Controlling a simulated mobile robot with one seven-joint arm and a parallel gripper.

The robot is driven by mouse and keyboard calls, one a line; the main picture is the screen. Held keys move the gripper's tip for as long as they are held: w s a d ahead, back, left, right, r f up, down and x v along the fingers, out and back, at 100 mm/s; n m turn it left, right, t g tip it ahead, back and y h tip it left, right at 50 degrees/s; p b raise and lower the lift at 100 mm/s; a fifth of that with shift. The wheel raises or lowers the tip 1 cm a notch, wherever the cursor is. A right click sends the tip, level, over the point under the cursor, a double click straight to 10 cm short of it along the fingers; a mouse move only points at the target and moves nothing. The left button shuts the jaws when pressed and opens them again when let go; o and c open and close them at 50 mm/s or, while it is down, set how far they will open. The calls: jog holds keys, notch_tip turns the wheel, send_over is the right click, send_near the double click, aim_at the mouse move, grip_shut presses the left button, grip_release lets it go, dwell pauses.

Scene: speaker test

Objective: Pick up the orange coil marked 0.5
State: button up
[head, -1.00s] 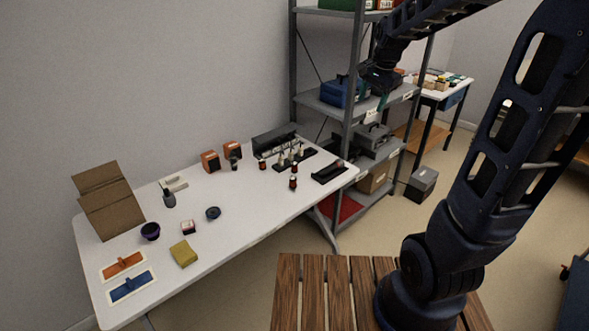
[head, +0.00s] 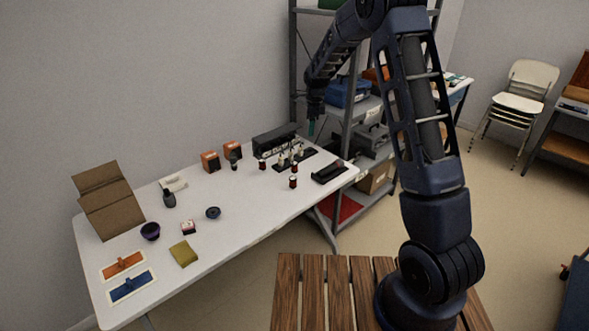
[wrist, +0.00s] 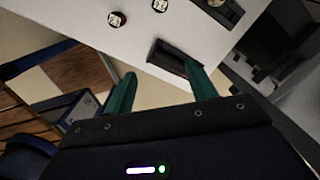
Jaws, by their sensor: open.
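Several small dark coils with reddish-orange parts stand on the white table (head: 235,205) near its right end: one coil (head: 293,182) in front, another (head: 294,168) behind it, and a third (head: 262,164) to the left. In the wrist view two round tops with white labels show at the upper edge, one coil (wrist: 117,19) and another (wrist: 160,5) partly cut off. I cannot read the marks surely, so I cannot tell which is 0.5. My gripper (head: 311,128) is high above the table's right end. Its green fingers (wrist: 160,85) are apart, with nothing between them.
A black open tray (head: 329,172) lies at the table's right edge. Behind the coils are a dark rack with pale-topped pieces (head: 291,158) and a long black box (head: 276,141). Grey shelving (head: 350,125) rises just right of the table.

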aim_at(295, 163)
jog(key=w+a+f+m, duration=0.1)
jog(key=a+f, duration=0.1)
jog(key=f, duration=0.2)
jog(key=w+a+f+m, duration=0.1)
jog(key=a+f, duration=0.2)
jog(key=f, duration=0.1)
jog(key=w+a+f+m, duration=0.1)
jog(key=a+f, duration=0.2)
jog(key=f, duration=0.2)
jog(key=shift+w+m+g+h, duration=0.1)
jog(key=shift+m+g+h, duration=0.2)
notch_tip(295, 163, down, 5)
jog(key=shift+f, duration=0.2)
jog(key=shift+s+d+f, duration=0.1)
jog(key=shift+d+f, duration=0.05)
jog(key=shift+f, duration=0.75)
jog(key=shift+s+d+f, duration=0.1)
jog(key=shift+d+f, duration=0.05)
jog(key=shift+f, duration=0.7)
jog(key=shift+d+f, duration=0.15)
jog(key=shift+f, duration=0.75)
jog(key=c, duration=1.1)
jog(key=shift+r, duration=0.15)
